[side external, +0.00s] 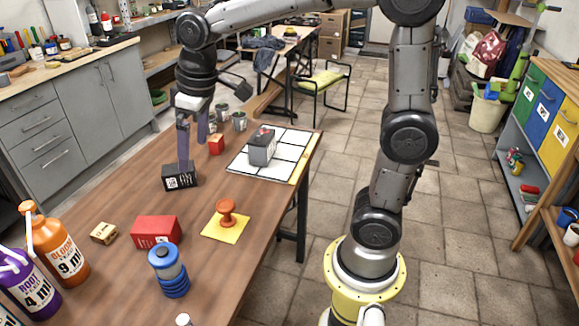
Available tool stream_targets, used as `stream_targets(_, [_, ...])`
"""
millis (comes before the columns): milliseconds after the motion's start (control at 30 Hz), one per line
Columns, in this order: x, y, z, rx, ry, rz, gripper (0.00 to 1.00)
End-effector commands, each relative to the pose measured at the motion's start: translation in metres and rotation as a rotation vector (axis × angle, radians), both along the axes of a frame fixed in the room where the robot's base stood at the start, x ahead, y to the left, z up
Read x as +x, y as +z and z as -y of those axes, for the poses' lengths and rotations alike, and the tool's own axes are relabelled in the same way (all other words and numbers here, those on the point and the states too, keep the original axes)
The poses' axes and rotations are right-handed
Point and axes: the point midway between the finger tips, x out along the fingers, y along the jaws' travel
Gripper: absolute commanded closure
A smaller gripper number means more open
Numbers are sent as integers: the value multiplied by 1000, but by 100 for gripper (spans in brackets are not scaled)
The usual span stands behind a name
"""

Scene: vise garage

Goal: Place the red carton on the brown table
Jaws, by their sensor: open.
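A red carton (155,232) with a label on its front lies on the brown table (110,198), near the front middle. A smaller red box (216,144) stands farther back on the same table; I cannot tell whether it is also a carton. My gripper (191,160) points down over the table, behind the red carton and apart from it. Its fingers are open. One fingertip is at or just behind a black box (180,177) with a white label; I cannot tell whether they touch. The gripper holds nothing that I can see.
A white tiled board (245,170) carries a grey carton (262,146). An orange stamp-like object (227,212) stands on a yellow sheet (240,231).

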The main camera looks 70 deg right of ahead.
Motion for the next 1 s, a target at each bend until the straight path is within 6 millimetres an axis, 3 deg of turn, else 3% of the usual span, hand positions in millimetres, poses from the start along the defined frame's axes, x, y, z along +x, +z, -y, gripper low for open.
stream_targets(33, [-25, 8, 3, 4, -19, 32, 0])
stream_targets(200, [-97, 13, 8, 24, -82, 126, 0])
stream_targets(400, [-162, -3, 12, 45, -142, 211, 0])
stream_targets(600, [-188, -18, 13, 56, -170, 251, 0])
stream_targets(1000, [-190, -19, 13, 57, -172, 252, 0])
